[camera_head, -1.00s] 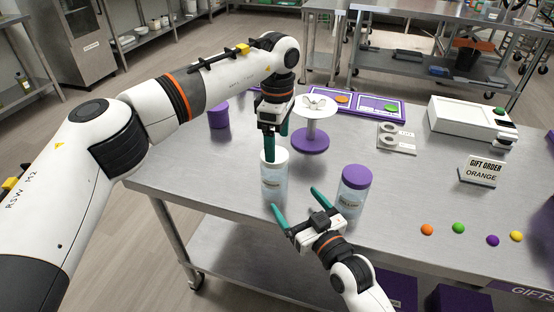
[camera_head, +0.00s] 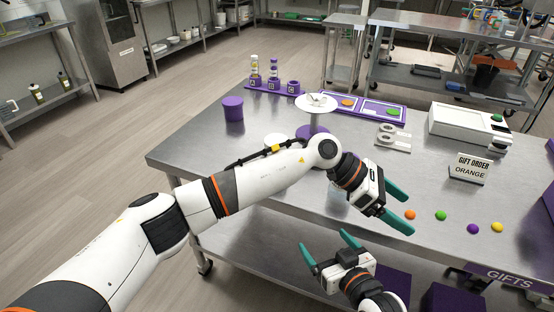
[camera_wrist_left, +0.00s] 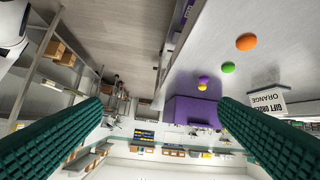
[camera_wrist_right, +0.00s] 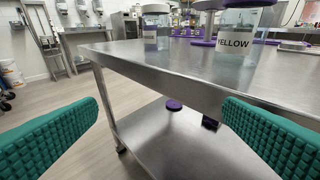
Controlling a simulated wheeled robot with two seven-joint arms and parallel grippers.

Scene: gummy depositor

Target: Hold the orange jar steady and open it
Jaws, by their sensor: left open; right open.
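A clear jar with a white lid stands on the steel table. In the head view only its white lid (camera_head: 277,139) shows above my left arm; the right wrist view shows its body (camera_wrist_right: 152,32), with a label I cannot read. A second jar, labelled YELLOW (camera_wrist_right: 236,42), stands to its right in that view; in the head view my left arm mostly hides it. My left gripper (camera_head: 401,207) is open and empty, over the table's front, near the gummies and away from both jars. My right gripper (camera_head: 324,240) is open and empty, in front of the table edge.
A sign reading GIFT ORDER ORANGE (camera_head: 470,169) stands at the right. Orange (camera_head: 410,215), green, purple and yellow gummies lie near the front edge. A white stand (camera_head: 317,102), purple cylinder (camera_head: 233,109), purple tray (camera_head: 376,113) and white machine (camera_head: 466,125) are further back.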

